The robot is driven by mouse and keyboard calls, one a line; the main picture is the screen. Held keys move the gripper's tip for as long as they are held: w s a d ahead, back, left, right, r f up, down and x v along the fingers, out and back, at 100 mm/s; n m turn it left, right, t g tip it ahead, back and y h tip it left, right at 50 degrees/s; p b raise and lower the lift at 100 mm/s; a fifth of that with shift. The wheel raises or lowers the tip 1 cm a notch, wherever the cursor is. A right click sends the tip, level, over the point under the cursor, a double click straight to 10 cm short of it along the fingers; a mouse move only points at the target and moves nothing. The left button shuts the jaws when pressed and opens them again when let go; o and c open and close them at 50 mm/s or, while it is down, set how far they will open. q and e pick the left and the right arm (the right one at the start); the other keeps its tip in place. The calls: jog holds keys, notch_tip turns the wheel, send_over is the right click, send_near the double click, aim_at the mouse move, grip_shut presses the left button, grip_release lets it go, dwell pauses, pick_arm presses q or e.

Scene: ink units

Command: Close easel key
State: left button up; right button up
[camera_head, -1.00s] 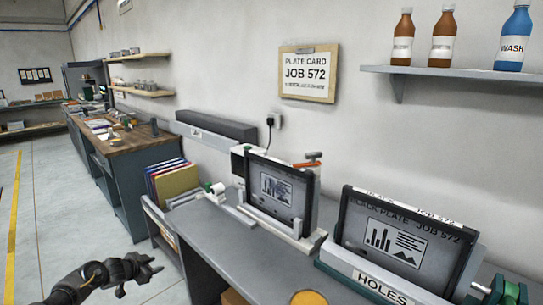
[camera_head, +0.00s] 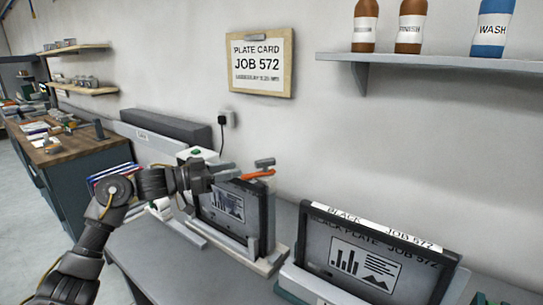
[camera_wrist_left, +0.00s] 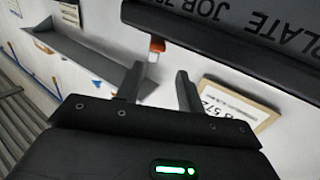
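The easel key is an orange lever (camera_head: 258,174) at the top of the small easel (camera_head: 268,262), above the framed dark plate (camera_head: 236,208). In the left wrist view the orange key (camera_wrist_left: 157,45) shows just beyond my fingertips, below a dark frame edge. My left gripper (camera_head: 224,168) is at the easel's upper left, close to the key. In the left wrist view its two fingers (camera_wrist_left: 159,70) stand apart with nothing between them. I cannot tell if either finger touches the key. My right gripper is not in view.
A larger framed black plate (camera_head: 365,262) stands to the right on the bench (camera_head: 150,262). A plate card (camera_head: 261,62) hangs on the wall. A shelf (camera_head: 420,57) with bottles is at upper right. Colored folders (camera_head: 108,176) stand behind my left arm.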

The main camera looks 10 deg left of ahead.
aim_at(265, 160)
pick_arm(q)
jog(key=p+x, duration=0.1)
jog(key=x, duration=0.2)
jog(key=r+p+x, duration=0.1)
jog(key=x, duration=0.2)
jog(key=p+x, duration=0.1)
jog(key=x, duration=0.2)
jog(key=shift+s+d+r+p, duration=0.2)
jog(key=shift+s+d+p, duration=0.15)
jog(key=shift+d, duration=0.15)
jog(key=shift+w+d+f, duration=0.2)
jog(key=shift+w+d, duration=0.25)
grip_shut()
